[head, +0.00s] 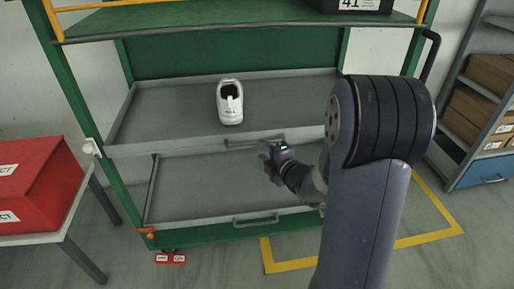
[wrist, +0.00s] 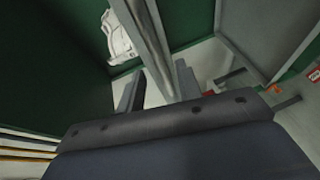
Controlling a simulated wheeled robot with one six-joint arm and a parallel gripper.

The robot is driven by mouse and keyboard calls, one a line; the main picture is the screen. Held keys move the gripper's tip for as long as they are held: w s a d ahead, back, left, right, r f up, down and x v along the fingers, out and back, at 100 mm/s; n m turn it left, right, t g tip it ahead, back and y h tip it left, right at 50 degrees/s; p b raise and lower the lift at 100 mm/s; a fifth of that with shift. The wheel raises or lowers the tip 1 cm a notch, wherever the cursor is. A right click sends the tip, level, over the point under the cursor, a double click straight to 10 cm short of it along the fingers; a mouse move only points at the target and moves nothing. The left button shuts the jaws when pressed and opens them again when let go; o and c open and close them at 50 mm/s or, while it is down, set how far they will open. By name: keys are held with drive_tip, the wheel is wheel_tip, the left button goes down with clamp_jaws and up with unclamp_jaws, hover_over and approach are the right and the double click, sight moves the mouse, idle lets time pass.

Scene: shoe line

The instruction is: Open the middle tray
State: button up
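The middle tray (head: 180,143) is a grey, shallow tray in a green rack, with a white shoe (head: 230,102) on it. Its bar handle (head: 255,142) is on the front wall. My gripper (head: 268,152) is at the right part of this handle, just in front of the tray's front wall. In the wrist view the two fingers (wrist: 160,92) stand apart with a light gap between them. A grey bar of the tray front (wrist: 150,35) runs diagonally down to the fingers, and the shoe (wrist: 117,35) shows left of it. Contact with the handle cannot be told.
A lower grey tray (head: 185,190) with its own handle (head: 256,220) lies below. A white latch-like part (head: 92,147) is at the rack's left post. A red box (head: 38,185) on a table stands left, and a shelf with cartons (head: 480,100) stands right.

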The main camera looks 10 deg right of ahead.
sight(258, 147)
drive_tip(key=shift+x, duration=2.35)
clamp_jaws()
